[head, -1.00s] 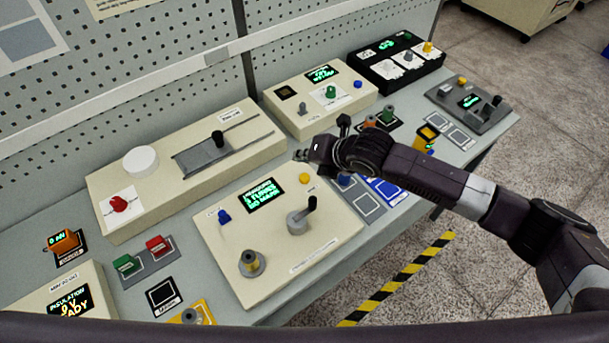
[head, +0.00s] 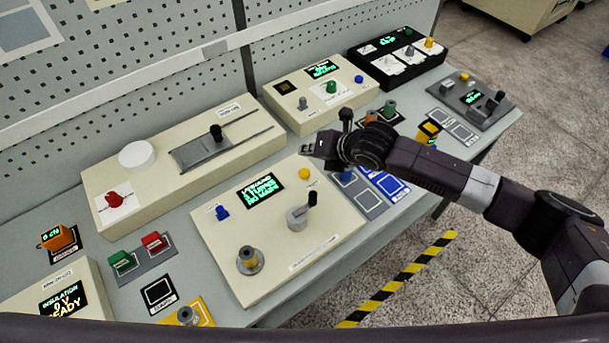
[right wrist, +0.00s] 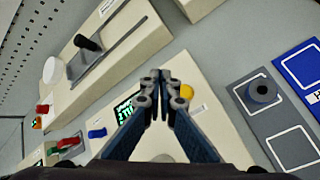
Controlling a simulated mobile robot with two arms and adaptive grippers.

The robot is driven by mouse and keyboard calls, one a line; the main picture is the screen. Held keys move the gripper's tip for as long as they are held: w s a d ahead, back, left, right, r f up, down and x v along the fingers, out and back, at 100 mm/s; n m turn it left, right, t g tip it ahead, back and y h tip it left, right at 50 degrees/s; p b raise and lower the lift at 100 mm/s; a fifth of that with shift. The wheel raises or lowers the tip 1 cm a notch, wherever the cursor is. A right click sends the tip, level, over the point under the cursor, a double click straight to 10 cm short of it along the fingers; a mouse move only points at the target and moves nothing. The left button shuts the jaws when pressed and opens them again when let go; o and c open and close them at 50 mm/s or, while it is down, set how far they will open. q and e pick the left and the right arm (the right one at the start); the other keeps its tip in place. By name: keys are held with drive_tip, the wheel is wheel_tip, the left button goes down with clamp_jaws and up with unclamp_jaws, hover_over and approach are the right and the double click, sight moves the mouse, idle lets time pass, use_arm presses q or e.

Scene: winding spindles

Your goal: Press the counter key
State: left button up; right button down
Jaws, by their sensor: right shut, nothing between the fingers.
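The cream winding panel (head: 225,268) has a dark display with green text (head: 261,190), a yellow round button (head: 304,173), a blue key (head: 222,212) and a grey crank (head: 300,214). No label that I can read tells which of these is the counter key. My right gripper (head: 307,147) is shut and empty, above the panel's far right corner near the yellow button. In the right wrist view its fingertips (right wrist: 160,77) meet, with the yellow button (right wrist: 187,91) just right of them, partly covered by a finger. Contact cannot be made out. My left gripper is out of view.
A long cream unit with a slider (head: 200,152) stands behind the panel. Grey and blue trays (head: 368,199) lie to the right. A cream box (head: 315,117) and a black box (head: 400,66) stand farther back. A perforated wall bounds the bench.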

sight(307, 173)
wheel_tip(307, 173, down, 5)
drive_tip(key=b, duration=0.3)
drive_tip(key=shift+f+b, duration=0.35)
drive_tip(key=shift+f, duration=0.05)
drive_tip(key=shift+f, duration=0.1)
idle(0.9)
drive_tip(key=shift+f, duration=0.35)
drive_tip(key=shift+f+b, duration=0.45)
drive_tip(key=shift+f, duration=0.1)
idle(0.6)
drive_tip(key=shift+r, duration=0.1)
drive_tip(key=shift+r+p, duration=0.85)
drive_tip(key=shift+p, duration=0.1)
